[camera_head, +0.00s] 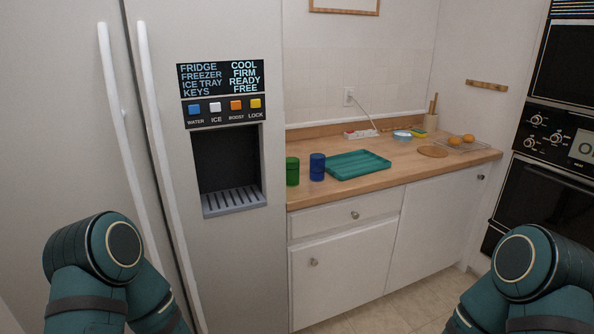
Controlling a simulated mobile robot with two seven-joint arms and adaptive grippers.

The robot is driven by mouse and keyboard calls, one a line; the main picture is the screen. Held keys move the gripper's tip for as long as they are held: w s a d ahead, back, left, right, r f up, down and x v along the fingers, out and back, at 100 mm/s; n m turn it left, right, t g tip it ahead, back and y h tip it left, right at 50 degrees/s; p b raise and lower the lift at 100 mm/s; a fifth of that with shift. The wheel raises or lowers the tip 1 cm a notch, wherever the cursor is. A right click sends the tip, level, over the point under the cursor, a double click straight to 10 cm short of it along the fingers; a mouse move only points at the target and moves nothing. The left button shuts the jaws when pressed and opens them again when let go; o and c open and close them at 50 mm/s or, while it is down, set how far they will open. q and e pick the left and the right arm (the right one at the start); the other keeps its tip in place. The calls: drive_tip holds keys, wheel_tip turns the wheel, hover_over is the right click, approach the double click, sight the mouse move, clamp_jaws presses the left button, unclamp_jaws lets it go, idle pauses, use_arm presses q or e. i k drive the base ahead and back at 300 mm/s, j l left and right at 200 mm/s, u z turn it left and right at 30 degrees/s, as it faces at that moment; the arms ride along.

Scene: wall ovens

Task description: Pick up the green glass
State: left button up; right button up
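The green glass (292,171) stands upright on the wooden counter, at its left end close to the fridge side. A blue glass (317,167) stands upright just to its right, with a small gap between them. Parts of my two teal arms show at the lower left and lower right, well apart from the glass. Neither gripper is in the picture, so their state is hidden.
A teal tray (357,164) lies right of the glasses on the counter (396,171). The fridge (240,262) stands left; wall ovens (552,195) stand right.

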sight(292, 172)
drive_tip(key=i+l+u, duration=0.1)
drive_tip(key=i+l, duration=0.55)
drive_tip(key=l, duration=0.2)
drive_tip(key=i+l+u, duration=0.15)
drive_tip(key=i+l, duration=0.5)
drive_tip(key=l, duration=0.3)
drive_tip(key=j+u, duration=0.05)
